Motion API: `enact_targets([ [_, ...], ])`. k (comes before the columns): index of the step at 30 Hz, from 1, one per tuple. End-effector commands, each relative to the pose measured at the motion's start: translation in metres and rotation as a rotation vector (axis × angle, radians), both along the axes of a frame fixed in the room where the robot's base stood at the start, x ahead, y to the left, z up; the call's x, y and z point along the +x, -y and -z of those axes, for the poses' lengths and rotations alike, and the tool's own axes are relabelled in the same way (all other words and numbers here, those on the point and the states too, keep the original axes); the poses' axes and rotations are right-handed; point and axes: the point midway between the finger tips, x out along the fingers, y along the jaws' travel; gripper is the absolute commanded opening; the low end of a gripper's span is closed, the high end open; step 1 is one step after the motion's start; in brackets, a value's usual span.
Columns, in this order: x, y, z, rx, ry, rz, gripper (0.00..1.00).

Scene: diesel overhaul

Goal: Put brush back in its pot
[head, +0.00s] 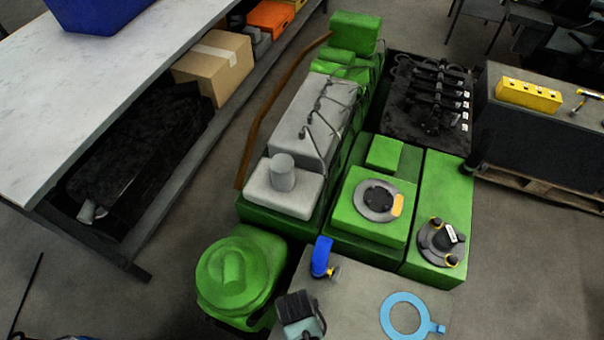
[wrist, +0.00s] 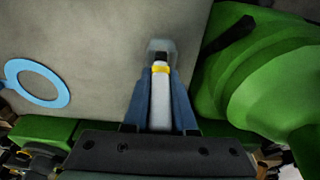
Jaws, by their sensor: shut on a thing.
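In the wrist view, my gripper (wrist: 160,76) is shut on the brush (wrist: 160,104), with one blue-grey finger on each side. The brush has a pale handle, a yellow collar and a short dark tip pointing away from me. Its tip overlaps a small translucent grey pot (wrist: 152,46) over the grey bench top. I cannot tell whether the tip is inside the pot or just above it. In the head view, a dark block with a teal-grey part sits at the bottom centre.
The grey bench (head: 350,300) carries a light blue ring (head: 386,318) and a blue item (head: 321,256) with yellow near its far left corner. A rounded green housing (head: 232,275) stands close left. Green engine blocks (head: 436,205) lie beyond. Bare bench separates pot and ring.

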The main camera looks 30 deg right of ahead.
Motion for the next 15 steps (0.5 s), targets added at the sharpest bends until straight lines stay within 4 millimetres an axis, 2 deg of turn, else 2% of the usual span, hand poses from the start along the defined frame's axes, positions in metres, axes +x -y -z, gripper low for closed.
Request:
enact_targets([
  [1, 0.0000, 0.0000, 0.0029, 0.000, 0.000, 0.000, 0.00],
  [2, -0.0003, 0.0000, 0.0031, 0.001, -0.001, 0.000, 0.26],
  [6, -0.0003, -0.0001, 0.0020, 0.001, -0.001, 0.000, 0.52],
  [7, -0.0002, -0.0001, 0.0020, 0.001, -0.001, 0.000, 0.55],
  [15, -0.0002, -0.0001, 0.0012, 0.000, 0.000, 0.000, 0.55],
])
